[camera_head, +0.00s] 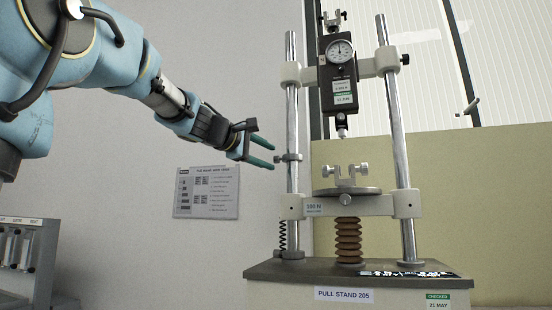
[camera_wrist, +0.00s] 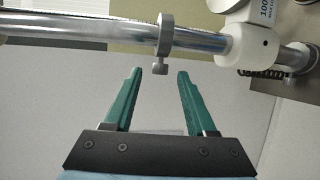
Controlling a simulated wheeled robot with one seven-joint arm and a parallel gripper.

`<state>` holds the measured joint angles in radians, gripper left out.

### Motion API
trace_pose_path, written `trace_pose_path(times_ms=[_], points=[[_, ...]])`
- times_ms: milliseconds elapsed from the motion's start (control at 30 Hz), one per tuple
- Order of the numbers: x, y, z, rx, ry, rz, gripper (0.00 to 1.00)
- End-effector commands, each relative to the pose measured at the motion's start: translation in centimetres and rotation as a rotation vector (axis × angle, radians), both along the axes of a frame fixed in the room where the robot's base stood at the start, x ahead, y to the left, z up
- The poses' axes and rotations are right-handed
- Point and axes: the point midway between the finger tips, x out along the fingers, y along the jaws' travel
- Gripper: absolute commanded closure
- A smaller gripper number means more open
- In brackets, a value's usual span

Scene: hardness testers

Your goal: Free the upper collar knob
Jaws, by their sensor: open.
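A grey collar (camera_head: 289,158) sits around the left steel column of the pull stand, above the crosshead. In the wrist view the collar (camera_wrist: 166,36) has a small knob (camera_wrist: 160,68) sticking out toward my gripper. My gripper (camera_head: 272,156) reaches in from the left at the collar's height. Its green fingers are open and empty. In the wrist view the knob appears in the gap between the fingertips (camera_wrist: 160,73), with space on both sides. Contact with the knob does not show.
The crosshead (camera_head: 348,205) carries a round plate with a clamp, above a brown bellows (camera_head: 348,240). A dial gauge (camera_head: 341,50) hangs between the columns. A spring and lower collar (camera_head: 288,254) are at the left column's foot. A notice (camera_head: 206,192) is on the wall.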

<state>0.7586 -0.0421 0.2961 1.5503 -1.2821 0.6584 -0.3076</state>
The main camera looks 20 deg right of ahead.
Motion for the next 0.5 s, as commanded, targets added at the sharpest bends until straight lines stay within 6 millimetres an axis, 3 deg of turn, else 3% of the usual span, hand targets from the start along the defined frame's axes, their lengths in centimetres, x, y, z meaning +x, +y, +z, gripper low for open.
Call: trace_pose_path(times_ms=[200,500], points=[[1.4,-2.7,-0.3,0.001,0.000,0.000,0.44],[1.9,-3.6,-0.5,0.000,0.000,0.001,0.44]])
